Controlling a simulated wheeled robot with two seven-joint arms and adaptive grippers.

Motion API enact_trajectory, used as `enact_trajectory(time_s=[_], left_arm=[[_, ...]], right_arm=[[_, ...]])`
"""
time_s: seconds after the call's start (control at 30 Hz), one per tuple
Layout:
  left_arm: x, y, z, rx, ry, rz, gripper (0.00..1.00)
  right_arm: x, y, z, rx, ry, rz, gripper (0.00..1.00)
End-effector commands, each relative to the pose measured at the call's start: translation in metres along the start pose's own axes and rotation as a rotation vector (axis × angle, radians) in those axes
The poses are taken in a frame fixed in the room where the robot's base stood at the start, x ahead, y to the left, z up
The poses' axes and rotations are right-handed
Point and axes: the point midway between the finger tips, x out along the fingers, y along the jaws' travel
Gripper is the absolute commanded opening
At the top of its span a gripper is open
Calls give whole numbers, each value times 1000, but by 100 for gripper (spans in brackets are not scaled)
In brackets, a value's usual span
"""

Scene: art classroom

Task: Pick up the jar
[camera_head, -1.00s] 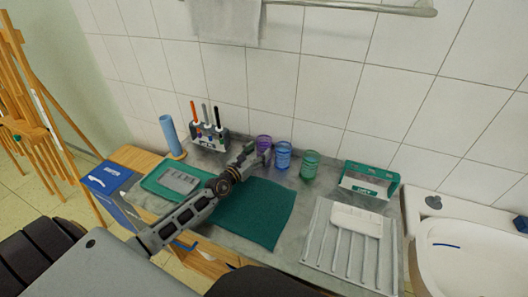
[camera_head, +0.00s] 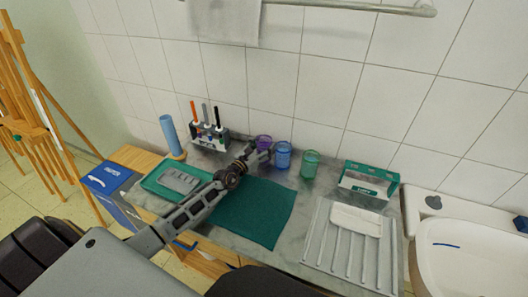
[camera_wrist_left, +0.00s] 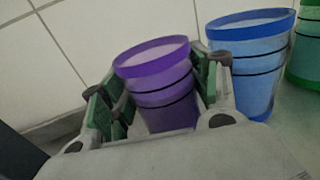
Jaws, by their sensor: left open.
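Three jars stand in a row at the back of the counter: a purple jar (camera_head: 263,142), a blue jar (camera_head: 283,155) and a green jar (camera_head: 310,163). My left gripper (camera_head: 255,155) is open at the purple jar. In the left wrist view the purple jar (camera_wrist_left: 158,85) stands upright between the two fingers of the left gripper (camera_wrist_left: 158,100). The blue jar (camera_wrist_left: 250,65) is close beside the right finger, and the green jar (camera_wrist_left: 307,50) is at the right edge. The purple jar's base is hidden by the gripper. My right gripper is not seen.
A marker holder (camera_head: 210,136) and a blue cylinder (camera_head: 172,136) stand to the left. A green cloth (camera_head: 255,215) lies in front. A green-and-white box (camera_head: 368,180), a ribbed white rack (camera_head: 345,255) and a sink (camera_head: 470,265) are to the right. The tiled wall (camera_head: 330,90) is close behind the jars.

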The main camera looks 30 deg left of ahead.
Motion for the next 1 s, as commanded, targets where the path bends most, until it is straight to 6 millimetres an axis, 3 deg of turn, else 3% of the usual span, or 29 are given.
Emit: enact_trajectory(time_s=[0.27,0.7,1.0], left_arm=[[10,-1,0,0,0,-1,61],[10,-1,0,0,0,-1,61],[10,-1,0,0,0,-1,24]], right_arm=[[0,-9,-2,4,2,-9,40],[0,-2,-1,1,1,-2,40],[0,3,0,-1,0,3,40]])
